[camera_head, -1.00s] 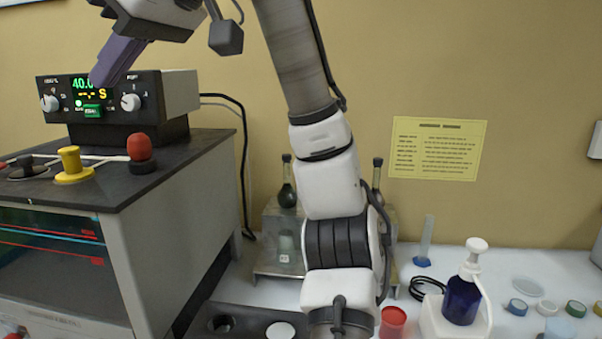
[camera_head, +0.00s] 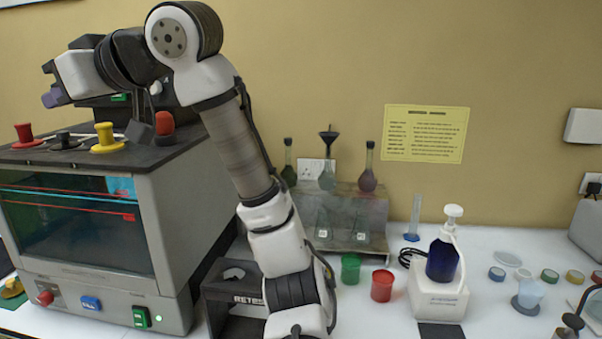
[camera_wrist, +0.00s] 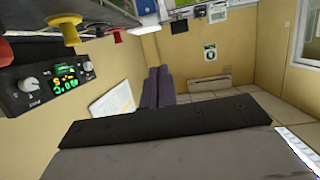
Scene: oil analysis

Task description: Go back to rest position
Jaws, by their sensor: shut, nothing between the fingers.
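My gripper (camera_head: 50,97) is at the upper left of the head view, above the grey machine's dark top, and points left. Only the ends of its purple fingers show there, beyond the white wrist. In the wrist view the two purple fingers of my gripper (camera_wrist: 158,87) lie side by side, shut, with nothing between them. My arm rises from the bottom middle of the head view and bends over to the left.
The grey machine (camera_head: 160,215) carries red, yellow and black knobs close below my wrist. A control box with a lit display (camera_wrist: 68,82) stands near my gripper. A flask rack (camera_head: 345,215), a green cup (camera_head: 350,268), a red cup (camera_head: 382,286) and a blue pump bottle (camera_head: 442,260) stand right of my arm.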

